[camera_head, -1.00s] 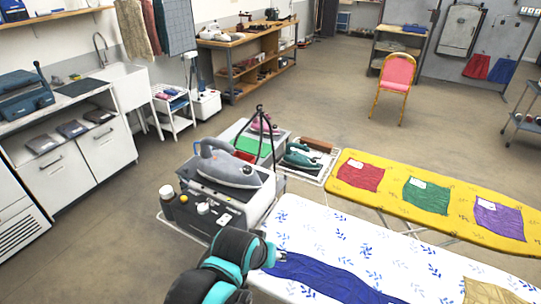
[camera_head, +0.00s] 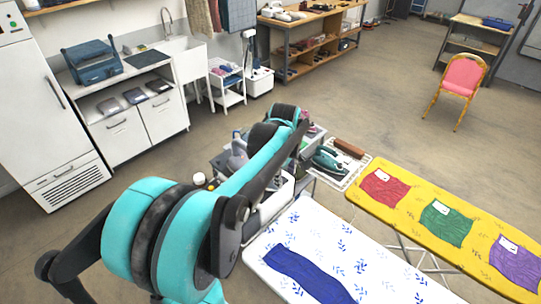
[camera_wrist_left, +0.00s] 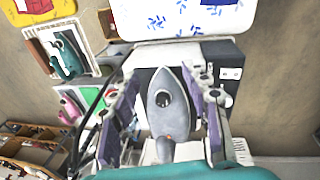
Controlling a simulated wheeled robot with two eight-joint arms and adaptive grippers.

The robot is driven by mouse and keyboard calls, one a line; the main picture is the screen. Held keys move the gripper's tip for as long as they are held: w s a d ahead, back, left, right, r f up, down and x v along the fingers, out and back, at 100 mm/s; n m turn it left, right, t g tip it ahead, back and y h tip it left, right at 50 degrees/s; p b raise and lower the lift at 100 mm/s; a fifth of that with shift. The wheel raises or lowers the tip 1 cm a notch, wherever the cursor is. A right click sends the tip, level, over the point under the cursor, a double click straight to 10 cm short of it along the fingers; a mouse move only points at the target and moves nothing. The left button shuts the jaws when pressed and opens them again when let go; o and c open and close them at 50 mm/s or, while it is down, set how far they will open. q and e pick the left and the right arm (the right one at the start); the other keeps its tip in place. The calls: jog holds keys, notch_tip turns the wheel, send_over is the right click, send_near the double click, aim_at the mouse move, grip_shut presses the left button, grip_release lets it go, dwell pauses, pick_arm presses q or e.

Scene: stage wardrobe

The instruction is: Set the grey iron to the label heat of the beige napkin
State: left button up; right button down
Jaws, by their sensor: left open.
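The grey iron (camera_wrist_left: 168,105) stands on its steam station in the left wrist view, nose towards the white ironing board. My left gripper (camera_wrist_left: 160,82) is open above it, one finger on each side; I cannot tell whether they touch it. In the head view my left arm covers most of the iron (camera_head: 238,155), and the left fingertips are hidden. The iron's heat setting is unreadable. The beige napkin is not in view. A dark blue cloth (camera_head: 305,275) lies on the white board (camera_head: 340,245). My right gripper is not in view.
A teal iron (camera_head: 328,160) rests on a rack right of the station. The yellow board (camera_head: 410,213) holds red (camera_head: 384,188), green (camera_head: 446,222) and purple (camera_head: 515,262) cloths with white labels. A pink chair (camera_head: 464,80) stands behind, with open floor around it.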

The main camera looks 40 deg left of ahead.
pick_arm(q)
jog(key=w+a+n+p, duration=0.1)
jog(key=a+n, duration=0.1)
jog(key=a, duration=0.1)
jog(key=w+a+r+n+g+p, duration=0.1)
jog(key=a+n+p, duration=0.1)
jog(key=a, duration=0.1)
jog(key=w+a+r+n+p, duration=0.1)
jog(key=a+n+p, duration=0.1)
jog(key=a+n, duration=0.1)
jog(key=shift+a+g+h, duration=0.1)
jog(key=shift+g+h, duration=0.2)
jog(key=shift+a+f, duration=0.15)
jog(key=shift+a, duration=0.05)
notch_tip(320, 180, down, 8)
jog(key=shift+r, duration=0.1)
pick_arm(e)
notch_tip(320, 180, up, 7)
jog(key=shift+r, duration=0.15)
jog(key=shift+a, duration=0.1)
pick_arm(q)
grip_shut()
